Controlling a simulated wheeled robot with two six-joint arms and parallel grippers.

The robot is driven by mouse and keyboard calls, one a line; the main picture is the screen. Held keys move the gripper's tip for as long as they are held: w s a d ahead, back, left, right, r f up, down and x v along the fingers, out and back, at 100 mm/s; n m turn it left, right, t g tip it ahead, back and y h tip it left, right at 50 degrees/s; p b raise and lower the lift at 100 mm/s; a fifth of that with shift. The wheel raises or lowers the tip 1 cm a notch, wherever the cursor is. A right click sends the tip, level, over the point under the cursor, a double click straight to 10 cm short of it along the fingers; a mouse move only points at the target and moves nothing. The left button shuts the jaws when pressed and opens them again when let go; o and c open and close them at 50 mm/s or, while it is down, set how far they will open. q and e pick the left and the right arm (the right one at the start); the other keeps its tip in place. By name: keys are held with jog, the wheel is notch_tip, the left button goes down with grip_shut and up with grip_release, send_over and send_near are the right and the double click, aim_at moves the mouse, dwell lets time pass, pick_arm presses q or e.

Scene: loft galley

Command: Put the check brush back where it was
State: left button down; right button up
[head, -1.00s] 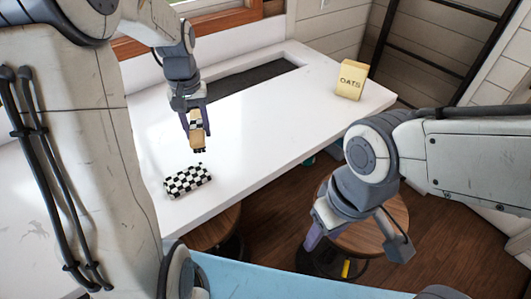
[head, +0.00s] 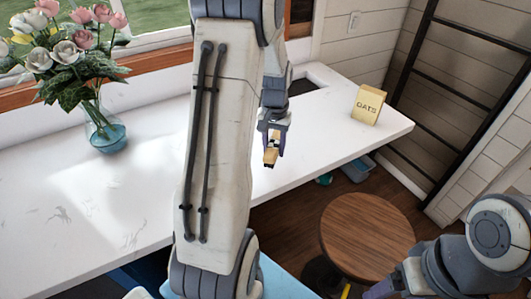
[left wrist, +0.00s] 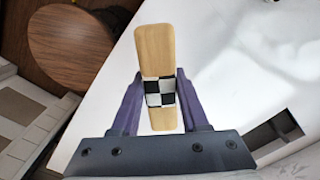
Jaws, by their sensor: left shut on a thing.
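My left gripper (head: 273,143) is shut on the check brush (head: 270,156), a pale wooden piece with a black-and-white checked band. It is held above the white counter (head: 330,118), near its front edge in the head view. In the left wrist view the brush (left wrist: 155,50) lies between the purple fingers (left wrist: 160,100), which close on its checked band, with the wood sticking out at both ends. My right arm shows at the lower right of the head view; its gripper is mostly cut off by the bottom edge.
A yellow OATS box (head: 368,104) stands at the counter's far right end. A glass vase (head: 104,130) with flowers stands at the left by the window. A round wooden stool (head: 366,235) is in front of the counter. My left arm hides the middle of the counter.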

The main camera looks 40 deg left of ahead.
pick_arm(q)
jog(key=a, duration=0.1)
jog(key=a+f, duration=0.1)
jog(key=a+f+p, duration=0.1)
jog(key=shift+s+a, duration=0.1)
jog(key=shift+a, duration=0.25)
notch_tip(320, 180, down, 4)
jog(key=shift+r+p, duration=0.1)
jog(key=shift+p, duration=0.75)
jog(key=shift+f, duration=0.2)
jog(key=shift+f, duration=0.2)
jog(key=shift+c, duration=2.1)
grip_release()
